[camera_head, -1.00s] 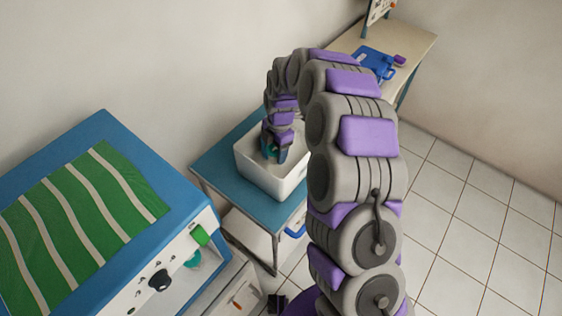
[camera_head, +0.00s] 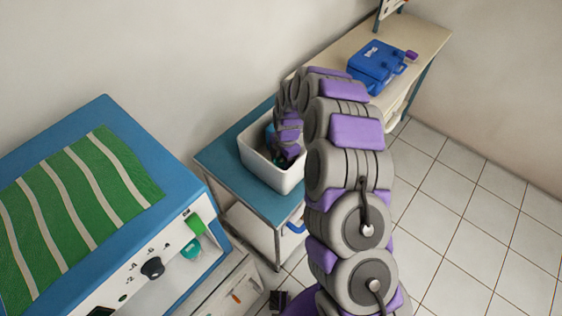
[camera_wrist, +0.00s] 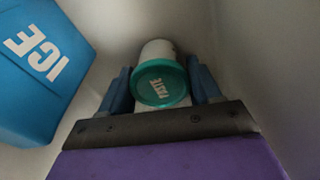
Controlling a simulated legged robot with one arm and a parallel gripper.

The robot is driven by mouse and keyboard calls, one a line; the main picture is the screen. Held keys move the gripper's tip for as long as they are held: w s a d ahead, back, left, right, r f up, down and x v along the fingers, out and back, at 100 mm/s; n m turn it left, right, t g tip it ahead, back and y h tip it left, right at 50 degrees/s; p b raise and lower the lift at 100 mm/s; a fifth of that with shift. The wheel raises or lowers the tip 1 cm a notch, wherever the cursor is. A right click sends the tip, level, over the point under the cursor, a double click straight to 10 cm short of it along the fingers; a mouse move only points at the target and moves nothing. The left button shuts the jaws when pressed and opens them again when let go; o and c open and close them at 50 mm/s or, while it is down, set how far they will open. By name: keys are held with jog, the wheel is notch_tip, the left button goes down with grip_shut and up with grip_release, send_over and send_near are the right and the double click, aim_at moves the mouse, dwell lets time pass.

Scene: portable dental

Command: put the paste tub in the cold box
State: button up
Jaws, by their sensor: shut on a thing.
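The paste tub (camera_wrist: 162,82) is white with a teal lid marked PASTE. In the wrist view it sits between the two blue fingers of my gripper (camera_wrist: 162,70), which is shut on it. The cold box (camera_head: 287,181) is an open white bin on a blue-topped cart. My gripper (camera_head: 286,158) is down inside it, and the head view does not show the tub clearly. A blue ice pack (camera_wrist: 42,65) marked ICE lies in the box, left of the tub in the wrist view. I cannot tell whether the tub touches the box floor.
The box walls stand close around my gripper. The cart top (camera_head: 222,160) is bare beside the box. A blue cabinet with a green striped cloth (camera_head: 75,215) stands at the left. A bench at the back right holds a blue case (camera_head: 372,68). Tiled floor is clear at right.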

jog(key=shift+r, duration=0.1)
jog(key=o, duration=1.2)
jog(key=shift+a, duration=0.35)
jog(key=shift+c, duration=0.2)
jog(key=shift+d, duration=0.1)
jog(key=shift+d, duration=0.1)
